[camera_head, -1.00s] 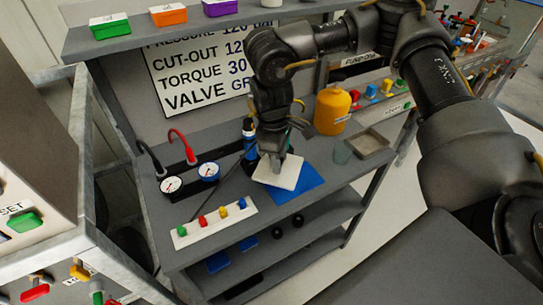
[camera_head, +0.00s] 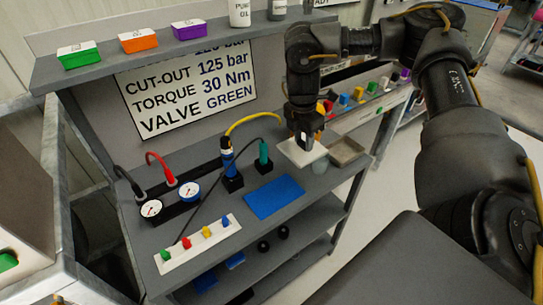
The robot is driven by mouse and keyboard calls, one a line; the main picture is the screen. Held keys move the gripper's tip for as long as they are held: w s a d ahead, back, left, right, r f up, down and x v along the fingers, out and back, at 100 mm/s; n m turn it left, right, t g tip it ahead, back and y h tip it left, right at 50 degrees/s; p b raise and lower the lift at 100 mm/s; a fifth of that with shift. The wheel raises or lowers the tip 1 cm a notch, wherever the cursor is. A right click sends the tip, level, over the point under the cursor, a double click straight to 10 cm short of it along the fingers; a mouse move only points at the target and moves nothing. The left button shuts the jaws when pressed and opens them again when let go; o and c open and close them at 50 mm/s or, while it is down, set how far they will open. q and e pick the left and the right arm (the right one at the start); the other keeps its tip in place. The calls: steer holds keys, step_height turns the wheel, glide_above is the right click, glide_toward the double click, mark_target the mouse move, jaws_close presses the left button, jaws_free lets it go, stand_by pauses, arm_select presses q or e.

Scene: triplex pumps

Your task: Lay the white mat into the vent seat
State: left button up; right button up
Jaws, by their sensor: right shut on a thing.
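The white mat (camera_head: 296,153) is a flat, pale square in the head view, at the right part of the workbench. My right gripper (camera_head: 305,141) points down and is shut on the mat's far part. The mat is beyond and to the right of a flat blue sheet (camera_head: 273,197). I cannot tell how high the mat is above the bench. I cannot make out which thing is the vent seat. My left gripper is not in view.
Gauges (camera_head: 151,209) and a strip of coloured knobs (camera_head: 198,243) are further left.

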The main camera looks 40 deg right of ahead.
steer(key=w+d+f, duration=0.1)
steer(key=w+f, duration=0.1)
steer(key=w, duration=0.1)
steer(key=w+f+b, duration=0.1)
steer(key=w+f, duration=0.2)
steer(key=w, duration=0.1)
steer(key=w+d+f, duration=0.1)
steer(key=w+f, duration=0.2)
steer(key=shift+w+d+f, duration=0.15)
steer(key=shift+d, duration=0.15)
steer(key=shift+w+d+f, duration=0.1)
steer(key=shift+w+f, duration=0.05)
steer(key=shift+f, duration=0.2)
step_height(320, 180, down, 2)
steer(key=shift+f, duration=0.4)
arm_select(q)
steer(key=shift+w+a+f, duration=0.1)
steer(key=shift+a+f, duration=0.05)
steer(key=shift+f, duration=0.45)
